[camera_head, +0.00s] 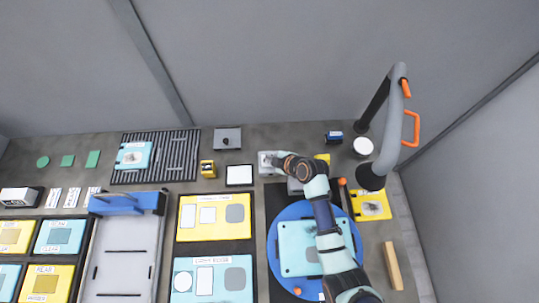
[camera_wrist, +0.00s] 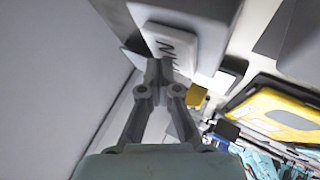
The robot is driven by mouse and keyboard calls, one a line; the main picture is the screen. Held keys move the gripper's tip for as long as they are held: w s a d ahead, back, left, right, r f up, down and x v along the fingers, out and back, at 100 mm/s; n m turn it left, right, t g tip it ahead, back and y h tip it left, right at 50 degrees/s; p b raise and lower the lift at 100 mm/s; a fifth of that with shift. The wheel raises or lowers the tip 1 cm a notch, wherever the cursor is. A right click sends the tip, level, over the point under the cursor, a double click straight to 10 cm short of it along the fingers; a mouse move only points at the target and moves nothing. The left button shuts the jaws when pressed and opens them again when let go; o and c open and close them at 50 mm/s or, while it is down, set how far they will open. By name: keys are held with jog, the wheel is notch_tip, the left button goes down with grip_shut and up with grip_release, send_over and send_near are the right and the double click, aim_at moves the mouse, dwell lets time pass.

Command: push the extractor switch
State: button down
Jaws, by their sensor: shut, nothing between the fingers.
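A pale grey box (camera_head: 266,158) stands near the back of the table, right at the end of my arm; I take it to be the extractor switch. In the wrist view a white plate with dark lettering (camera_wrist: 172,42) sits on a grey housing (camera_wrist: 205,15). My gripper (camera_wrist: 159,68) is shut and empty, with its fingertips at the lower edge of the plate. I cannot tell whether they touch it. In the head view my gripper (camera_head: 277,160) is beside the pale box, and my wrist hides part of it.
The grey extractor arm (camera_head: 394,120) with orange handles rises at the back right. A blue turntable (camera_head: 273,243) lies under my arm. Yellow (camera_head: 185,233) and light-blue trays lie in front.

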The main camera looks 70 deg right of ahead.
jog(key=shift+f, duration=0.25)
jog(key=shift+r, duration=0.1)
jog(key=shift+r+p, duration=0.5)
jog(key=shift+r, duration=0.2)
notch_tip(320, 180, up, 6)
jog(key=p, duration=0.5)
dwell(0.3)
